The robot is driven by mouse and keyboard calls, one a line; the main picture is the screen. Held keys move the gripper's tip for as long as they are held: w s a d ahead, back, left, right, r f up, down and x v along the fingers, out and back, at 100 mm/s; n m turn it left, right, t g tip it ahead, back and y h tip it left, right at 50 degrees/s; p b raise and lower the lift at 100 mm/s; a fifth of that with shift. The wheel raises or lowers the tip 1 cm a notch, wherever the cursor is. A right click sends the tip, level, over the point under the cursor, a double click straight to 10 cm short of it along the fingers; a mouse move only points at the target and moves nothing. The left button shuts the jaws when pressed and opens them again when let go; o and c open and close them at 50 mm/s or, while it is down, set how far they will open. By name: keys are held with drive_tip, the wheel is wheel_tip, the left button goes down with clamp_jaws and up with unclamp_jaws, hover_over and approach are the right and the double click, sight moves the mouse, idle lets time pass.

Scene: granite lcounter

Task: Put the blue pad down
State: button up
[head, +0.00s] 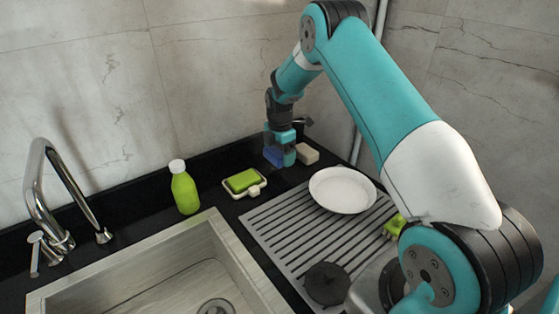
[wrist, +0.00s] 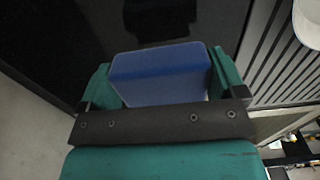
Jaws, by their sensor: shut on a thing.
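The blue pad (wrist: 160,75) is a blue block held between the two teal fingers of my gripper (wrist: 165,88) in the wrist view. In the head view the blue pad (head: 272,156) shows at the left of my gripper (head: 281,154), low over the black counter at the back. My gripper is shut on it. Whether the pad's underside touches the counter cannot be told. A beige block (head: 307,154) lies just right of my gripper.
A green sponge (head: 242,180) lies on a small white dish left of my gripper, with a green bottle (head: 185,188) beyond it. A white plate (head: 342,190) sits on the grey drainer (head: 283,238). The sink (head: 150,285) and faucet (head: 60,195) are at the left.

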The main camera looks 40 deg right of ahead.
drive_tip(key=shift+f, duration=2.15)
drive_tip(key=o, duration=0.8)
drive_tip(key=shift+r+p, duration=0.1)
drive_tip(key=shift+p, duration=0.25)
wheel_tip(320, 180, up, 12)
drive_tip(key=b, duration=0.3)
drive_tip(key=s+a+r+m+y, duration=0.1)
drive_tip(key=s+a+r+m, duration=0.2)
drive_tip(key=s+a+r, duration=0.6)
drive_tip(key=s+a+r+m+y, duration=0.1)
drive_tip(key=s+a+r+m, duration=0.3)
drive_tip(key=s+a, duration=0.75)
drive_tip(key=s+a+m, duration=0.1)
drive_tip(key=s+a, duration=0.1)
drive_tip(key=s, duration=0.3)
drive_tip(key=s+a+m+y, duration=0.1)
drive_tip(key=s+a+m, duration=0.1)
drive_tip(key=s, duration=0.3)
drive_tip(key=s+a+r+m+y, duration=0.1)
drive_tip(key=s+a, duration=0.1)
drive_tip(key=s, duration=0.3)
drive_tip(key=shift+s+a, duration=0.3)
drive_tip(key=shift+s, duration=0.05)
